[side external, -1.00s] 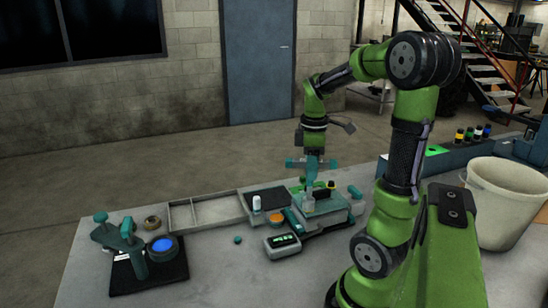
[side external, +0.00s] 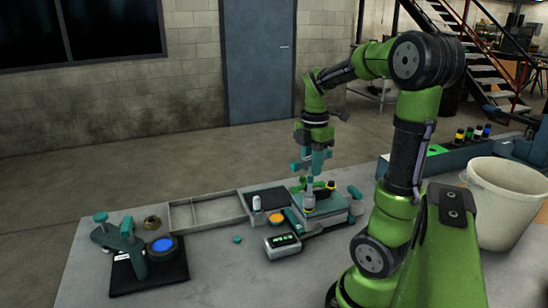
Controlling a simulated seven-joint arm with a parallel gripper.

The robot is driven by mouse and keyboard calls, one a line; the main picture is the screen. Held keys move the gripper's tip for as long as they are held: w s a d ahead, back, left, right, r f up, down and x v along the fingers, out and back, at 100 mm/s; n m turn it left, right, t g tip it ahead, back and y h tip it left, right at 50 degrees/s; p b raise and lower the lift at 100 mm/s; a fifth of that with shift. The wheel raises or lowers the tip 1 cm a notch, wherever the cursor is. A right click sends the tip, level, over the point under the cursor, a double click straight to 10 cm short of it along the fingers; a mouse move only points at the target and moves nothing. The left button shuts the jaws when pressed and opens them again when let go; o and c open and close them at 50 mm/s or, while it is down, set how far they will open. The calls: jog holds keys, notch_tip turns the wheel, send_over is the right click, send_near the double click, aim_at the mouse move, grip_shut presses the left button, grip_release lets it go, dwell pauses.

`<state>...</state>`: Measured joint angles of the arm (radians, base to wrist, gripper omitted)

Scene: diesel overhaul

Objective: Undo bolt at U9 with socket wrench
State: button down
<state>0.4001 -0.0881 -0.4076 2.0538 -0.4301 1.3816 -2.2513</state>
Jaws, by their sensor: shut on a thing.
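My gripper (side external: 311,160) is above the teal-and-grey work block (side external: 334,207) at the middle of the bench, pointing down. It is shut on an upright tool, seemingly the socket wrench (side external: 309,198), whose pale lower end comes down at the block's left part. The jaws and the tool's upper end overlap, so the grip is not clear in detail. The bolt at U9 is not visible; the tool and block hide that spot or it is too small. I cannot tell whether the socket sits on a bolt.
Left of the block are a dark mat (side external: 267,200), a white bottle (side external: 256,203), an orange-topped part (side external: 276,218) and a display box (side external: 282,245). A grey divided tray (side external: 205,212) and a teal stand (side external: 131,245) are further left. A white bucket (side external: 497,205) stands right.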

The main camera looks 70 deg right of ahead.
jog(key=shift+r, duration=0.3)
jog(key=m, duration=0.7)
jog(key=shift+m, duration=0.3)
jog(key=m, duration=0.8)
jog(key=shift+m, duration=0.4)
jog(key=m, duration=0.8)
jog(key=shift+m, duration=0.4)
jog(key=m, duration=0.4)
jog(key=shift+a, duration=0.1)
jog(key=m, duration=0.4)
